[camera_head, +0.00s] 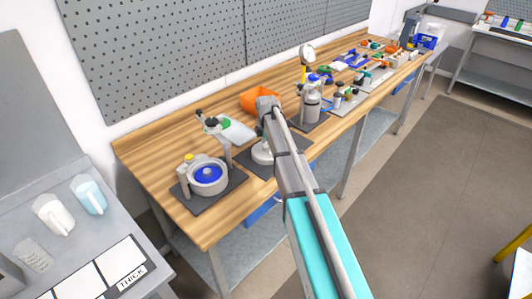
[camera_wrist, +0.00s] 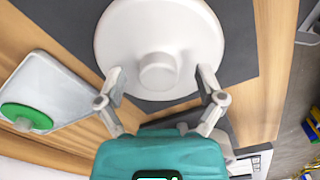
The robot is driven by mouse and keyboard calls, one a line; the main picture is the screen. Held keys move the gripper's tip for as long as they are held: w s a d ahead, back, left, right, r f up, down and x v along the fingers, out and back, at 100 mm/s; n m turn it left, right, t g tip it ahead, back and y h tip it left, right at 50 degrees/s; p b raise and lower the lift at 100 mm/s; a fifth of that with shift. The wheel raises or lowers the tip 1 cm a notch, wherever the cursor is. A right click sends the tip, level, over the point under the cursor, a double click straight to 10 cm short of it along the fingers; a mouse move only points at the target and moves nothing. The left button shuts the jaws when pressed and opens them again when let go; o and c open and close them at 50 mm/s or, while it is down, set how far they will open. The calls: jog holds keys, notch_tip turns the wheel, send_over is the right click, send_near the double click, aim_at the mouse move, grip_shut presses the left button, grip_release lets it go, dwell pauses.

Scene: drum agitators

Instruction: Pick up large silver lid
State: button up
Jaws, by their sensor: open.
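The large silver lid (camera_wrist: 128,42) is a pale, round disc with a raised knob (camera_wrist: 158,72) at its middle. It lies flat on a dark mat (camera_wrist: 238,30). In the camera_head view the lid (camera_head: 262,154) is on the wooden bench, partly hidden behind my arm. My gripper (camera_wrist: 159,74) is open above the lid, with one finger on each side of the knob and visible gaps between. I cannot tell how far the fingertips are above the lid. The fingers are hidden in the camera_head view.
A metal pot with a blue centre (camera_head: 208,174) stands left of the lid. A clear container with a green cap (camera_wrist: 26,117) lies close by. An orange bin (camera_head: 256,99) stands behind, and a grey cylinder (camera_head: 310,104) stands to the right. A pegboard wall (camera_head: 195,50) backs the bench.

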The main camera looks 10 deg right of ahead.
jog(key=shift+c, duration=0.3)
grip_shut()
dwell(0.4)
